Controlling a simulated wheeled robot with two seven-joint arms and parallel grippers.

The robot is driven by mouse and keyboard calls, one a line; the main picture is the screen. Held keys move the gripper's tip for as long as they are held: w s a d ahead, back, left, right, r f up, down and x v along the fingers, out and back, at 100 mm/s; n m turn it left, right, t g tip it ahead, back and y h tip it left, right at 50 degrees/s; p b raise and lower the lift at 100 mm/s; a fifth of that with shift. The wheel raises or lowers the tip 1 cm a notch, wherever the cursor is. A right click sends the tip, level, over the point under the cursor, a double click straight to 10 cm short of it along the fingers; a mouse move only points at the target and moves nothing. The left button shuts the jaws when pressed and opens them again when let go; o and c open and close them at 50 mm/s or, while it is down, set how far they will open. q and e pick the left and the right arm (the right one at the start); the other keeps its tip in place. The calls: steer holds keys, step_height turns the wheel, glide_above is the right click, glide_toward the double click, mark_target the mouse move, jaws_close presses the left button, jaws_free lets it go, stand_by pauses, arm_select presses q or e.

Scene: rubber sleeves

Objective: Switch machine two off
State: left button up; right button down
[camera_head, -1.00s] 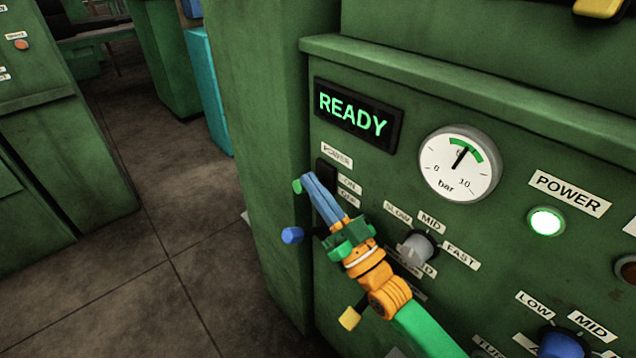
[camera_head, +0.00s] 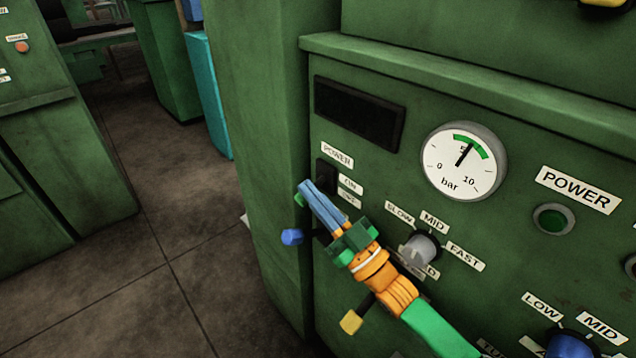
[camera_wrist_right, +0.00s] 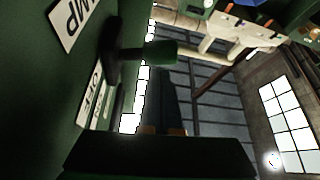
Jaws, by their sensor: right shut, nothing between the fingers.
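The machine's green front panel (camera_head: 470,120) fills the right of the head view. Its dark power switch (camera_head: 326,175) sits under the POWER label, beside the ON and OFF labels; which way it is set is too small to tell. The display (camera_head: 359,114) is dark. The POWER lamp (camera_head: 553,220) is unlit, dark green. My right gripper (camera_head: 308,189) is shut and empty, its blue fingertips just below the switch; whether they touch the panel I cannot tell. My left gripper is not in view.
A blue knob (camera_head: 291,237) and a yellow knob (camera_head: 351,322) stick out near my right gripper. A grey selector (camera_head: 418,249) and a pressure gauge (camera_head: 463,161) are on the panel. In the right wrist view, a green-tipped lever (camera_wrist_right: 160,54) is close. Open floor lies left.

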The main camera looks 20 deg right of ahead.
steer(key=s+a+r+p, duration=0.4)
steer(key=s+r+p, duration=0.5)
steer(key=s+r, duration=0.3)
steer(key=shift+s+a+r, duration=0.2)
steer(key=shift+s, duration=0.45)
